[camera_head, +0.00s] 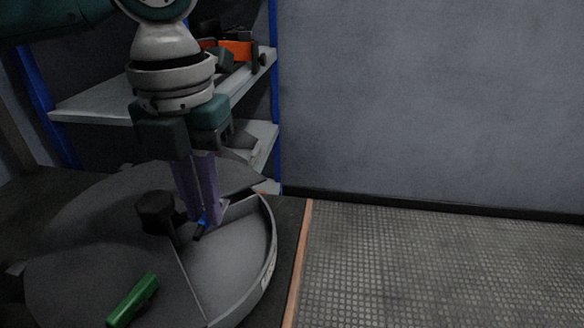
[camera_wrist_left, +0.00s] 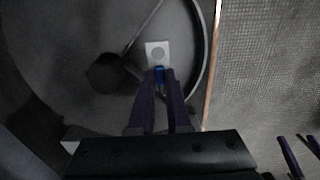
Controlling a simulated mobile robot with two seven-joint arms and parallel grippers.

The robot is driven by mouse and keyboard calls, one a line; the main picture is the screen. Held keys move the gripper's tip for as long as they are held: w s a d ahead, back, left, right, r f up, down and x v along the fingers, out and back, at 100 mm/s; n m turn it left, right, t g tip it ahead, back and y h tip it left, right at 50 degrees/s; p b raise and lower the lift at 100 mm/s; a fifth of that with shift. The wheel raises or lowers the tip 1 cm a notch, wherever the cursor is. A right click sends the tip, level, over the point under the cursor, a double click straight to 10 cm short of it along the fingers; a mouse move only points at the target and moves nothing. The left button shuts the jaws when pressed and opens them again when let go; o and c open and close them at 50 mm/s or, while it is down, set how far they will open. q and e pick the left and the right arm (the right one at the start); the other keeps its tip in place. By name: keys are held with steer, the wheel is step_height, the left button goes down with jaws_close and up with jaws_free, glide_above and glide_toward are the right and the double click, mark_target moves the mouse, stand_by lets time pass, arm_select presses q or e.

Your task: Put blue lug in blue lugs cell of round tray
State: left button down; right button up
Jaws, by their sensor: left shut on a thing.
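The round grey tray (camera_head: 268,238) has a dark central knob (camera_head: 156,211) and thin dividers. My left gripper (camera_head: 209,222) points down over the tray, close to the knob and a divider. It is shut on the blue lug, whose blue part (camera_wrist_left: 159,74) shows between the fingertips in the left wrist view. A pale square plate with a round mark (camera_wrist_left: 157,53) shows just beyond the tips, seemingly the lug's flat end. I cannot tell whether the lug touches the tray floor. My right gripper (camera_wrist_left: 298,146) shows partly at the wrist view's lower right, fingers apart and empty.
A green cylindrical piece (camera_head: 133,300) lies in the tray's near left part. A small label (camera_head: 268,270) is on the outer rim, too small to read. Shelves (camera_head: 95,101) with an orange item (camera_head: 236,48) stand behind. Open floor (camera_head: 430,260) lies right.

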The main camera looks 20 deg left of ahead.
arm_select(q)
step_height(320, 180, down, 4)
steer(key=shift+f+b, duration=0.15)
steer(key=shift+b, duration=0.55)
steer(key=shift+f, duration=0.1)
steer(key=shift+f, duration=0.5)
steer(key=c, duration=0.9)
jaws_free()
step_height(320, 180, up, 13)
steer(key=p, duration=0.3)
steer(key=shift+r+p, duration=0.15)
steer(key=shift+p, duration=0.2)
